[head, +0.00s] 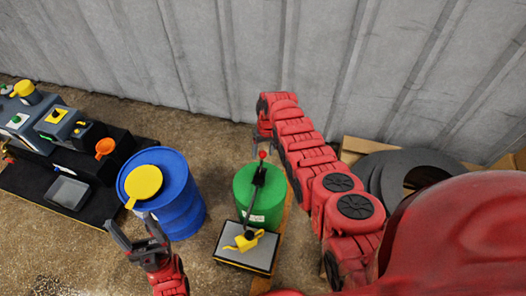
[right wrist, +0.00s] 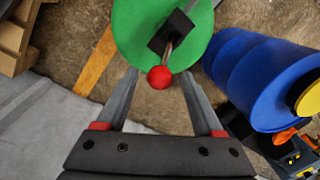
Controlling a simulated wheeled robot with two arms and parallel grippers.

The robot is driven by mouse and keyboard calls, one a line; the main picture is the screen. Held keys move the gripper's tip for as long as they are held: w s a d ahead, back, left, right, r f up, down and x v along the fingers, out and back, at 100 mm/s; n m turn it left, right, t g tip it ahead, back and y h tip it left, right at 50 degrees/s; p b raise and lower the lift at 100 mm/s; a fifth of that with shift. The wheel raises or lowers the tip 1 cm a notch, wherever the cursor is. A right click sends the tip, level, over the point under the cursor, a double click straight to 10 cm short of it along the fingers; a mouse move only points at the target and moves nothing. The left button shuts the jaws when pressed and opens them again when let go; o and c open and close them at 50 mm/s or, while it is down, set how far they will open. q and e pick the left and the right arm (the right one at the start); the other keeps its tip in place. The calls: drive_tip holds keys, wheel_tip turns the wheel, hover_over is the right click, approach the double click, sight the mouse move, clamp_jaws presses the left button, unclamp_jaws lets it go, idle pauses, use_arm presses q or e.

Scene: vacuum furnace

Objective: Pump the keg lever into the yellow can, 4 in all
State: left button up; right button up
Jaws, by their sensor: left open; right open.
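The green keg (head: 266,192) stands in the middle of the head view, with a black pump lever (head: 257,181) on top ending in a red ball knob (head: 262,155). The knob (right wrist: 160,77) also shows in the right wrist view, between the fingertips of my open right gripper (right wrist: 162,75); I cannot tell whether they touch it. In the head view my right gripper (head: 264,140) is at the knob, partly hidden by its arm. The yellow can (head: 244,241) sits on a grey-topped black stand in front of the keg. My left gripper (head: 136,237) is open and empty, left of the can.
A blue barrel (head: 180,205) with a yellow funnel-like item (head: 143,182) on it stands left of the keg. A black bench with equipment (head: 52,125) is at far left. Dark tyres (head: 390,172) lie at right. A corrugated wall (head: 200,55) closes the back.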

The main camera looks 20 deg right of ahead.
drive_tip(key=shift+c, duration=0.3)
clamp_jaws()
idle(1.1)
